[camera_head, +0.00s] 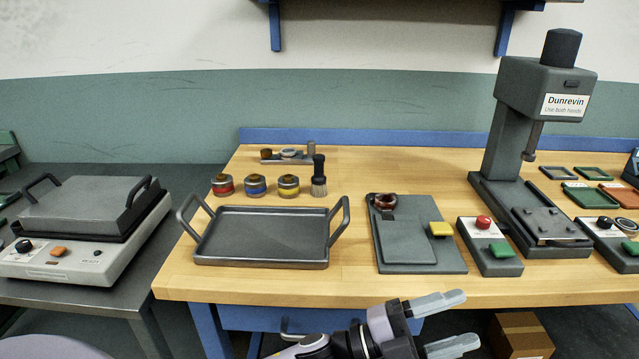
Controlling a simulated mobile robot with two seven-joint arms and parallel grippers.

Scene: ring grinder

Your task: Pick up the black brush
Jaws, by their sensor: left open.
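The black brush (319,169) stands upright on the wooden workbench (350,285), black handle up and greyish bristles down. It is to the right of the round pots and behind the grey tray. My left gripper (468,319) is at the bottom of the view, in front of the bench's front edge. Its two light grey fingers point right and are spread apart with nothing between them. It is well away from the brush. My right gripper is not in view.
A grey two-handled tray (262,238) lies in front of the brush. Pots with red, blue and yellow bands (255,185) stand left of it, and a small holder (287,157) lies behind. A grey plate fixture (415,240) and a tall press (515,130) stand right.

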